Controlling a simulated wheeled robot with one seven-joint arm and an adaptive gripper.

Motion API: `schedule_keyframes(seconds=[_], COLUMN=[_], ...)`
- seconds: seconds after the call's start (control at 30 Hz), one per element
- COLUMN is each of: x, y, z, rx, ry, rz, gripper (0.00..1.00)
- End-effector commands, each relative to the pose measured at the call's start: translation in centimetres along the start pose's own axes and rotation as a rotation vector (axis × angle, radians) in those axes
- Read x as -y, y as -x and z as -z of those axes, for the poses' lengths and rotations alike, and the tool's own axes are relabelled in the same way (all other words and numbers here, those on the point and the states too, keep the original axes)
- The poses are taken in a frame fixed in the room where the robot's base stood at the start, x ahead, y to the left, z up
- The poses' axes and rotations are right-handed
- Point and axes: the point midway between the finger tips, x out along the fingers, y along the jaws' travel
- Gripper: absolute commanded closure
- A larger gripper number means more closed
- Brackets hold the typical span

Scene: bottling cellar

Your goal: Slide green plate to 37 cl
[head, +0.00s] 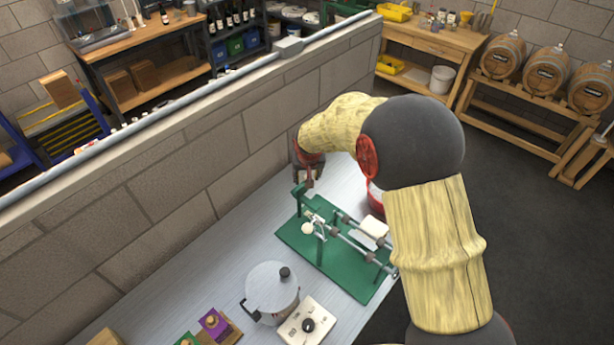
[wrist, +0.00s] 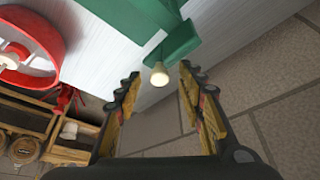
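A green rig (head: 322,255) with a flat base, metal rods and a pale block stands on the grey bench. A green upright plate (head: 299,202) rises at its far left end, close below my gripper (head: 308,178). In the wrist view a green plate-like part (wrist: 178,44) lies ahead of my gripper (wrist: 160,76). A small pale round knob (wrist: 159,78) beside it appears between the fingertips. The fingers are apart and touch nothing that I can see. No scale or 37 cl mark is readable. My arm hides part of the rig's right side.
A red ring-shaped part (head: 376,199) is beside the rig, also large in the wrist view (wrist: 48,48). A lidded metal pot (head: 272,290) and a white box with a black dial (head: 306,325) stand in front. A block wall (head: 170,185) runs close along the bench's left.

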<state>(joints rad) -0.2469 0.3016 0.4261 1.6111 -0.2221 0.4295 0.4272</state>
Motion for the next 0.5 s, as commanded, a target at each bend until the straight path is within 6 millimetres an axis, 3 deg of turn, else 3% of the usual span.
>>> schedule_keyframes(seconds=[0.37, 0.5], x=[0.00, 0.00], y=[-0.59, -0.57], z=[-0.02, -0.02], rx=[0.001, 0.001], ry=[0.000, 0.000], rz=[0.000, 0.000], gripper=[0.61, 0.69])
